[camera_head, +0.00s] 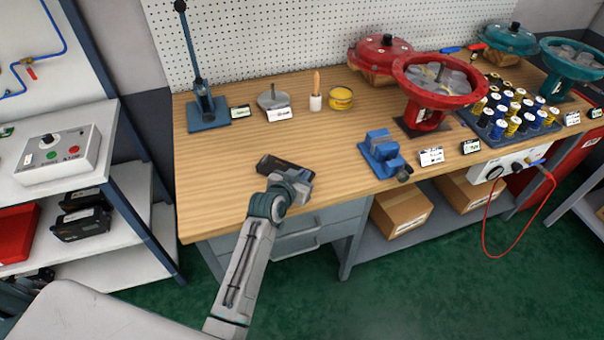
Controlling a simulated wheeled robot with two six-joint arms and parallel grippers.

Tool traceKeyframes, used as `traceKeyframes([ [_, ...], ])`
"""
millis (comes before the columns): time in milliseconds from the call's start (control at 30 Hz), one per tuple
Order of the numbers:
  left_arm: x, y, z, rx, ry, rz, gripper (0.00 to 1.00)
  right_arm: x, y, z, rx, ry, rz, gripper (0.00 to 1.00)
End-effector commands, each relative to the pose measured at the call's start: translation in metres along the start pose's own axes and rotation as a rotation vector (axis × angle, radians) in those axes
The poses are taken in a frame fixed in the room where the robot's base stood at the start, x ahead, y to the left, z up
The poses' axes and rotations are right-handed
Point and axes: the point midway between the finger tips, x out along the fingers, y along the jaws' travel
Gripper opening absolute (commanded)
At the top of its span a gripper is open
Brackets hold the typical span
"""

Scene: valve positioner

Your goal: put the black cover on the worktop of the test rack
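A dark, flat piece that looks like the black cover (273,163) is over the front left part of the wooden bench (225,185). My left gripper (292,178) is right at its near right side and overlaps it in the picture. The fingertips are hidden, so I cannot tell whether they grip it, or whether it touches the bench. The test rack's pale worktop (22,118) is at the left, with a start/stop control box (60,155) on it. My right gripper is not in view.
Black units (80,222) and a red bin (15,235) are on the rack's lower shelves. A dark upright post (95,60) and a gap separate rack and bench. A blue lever press (205,105), a blue vice (382,155) and red actuators (438,85) stand on the bench.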

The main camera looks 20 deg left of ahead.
Motion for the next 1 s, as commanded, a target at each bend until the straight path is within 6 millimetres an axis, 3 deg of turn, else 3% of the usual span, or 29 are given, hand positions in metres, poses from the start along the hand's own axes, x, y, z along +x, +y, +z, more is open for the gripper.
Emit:
traceKeyframes([
  [267,0.001,0.0,0.002,0.001,0.002,0.0,0.0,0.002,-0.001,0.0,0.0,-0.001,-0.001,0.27],
  [300,0.001,0.0,0.002,0.0,0.0,0.0,0.13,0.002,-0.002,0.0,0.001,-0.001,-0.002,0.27],
  [400,0.001,0.0,0.002,0.0,0.0,0.0,0.27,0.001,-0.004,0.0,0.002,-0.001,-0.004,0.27],
  [767,-0.004,0.0,0.0,0.0,0.001,0.0,0.27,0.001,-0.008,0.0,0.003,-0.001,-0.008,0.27],
  [1000,-0.043,0.0,0.002,0.0,0.002,-0.001,0.27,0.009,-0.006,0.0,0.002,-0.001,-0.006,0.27],
])
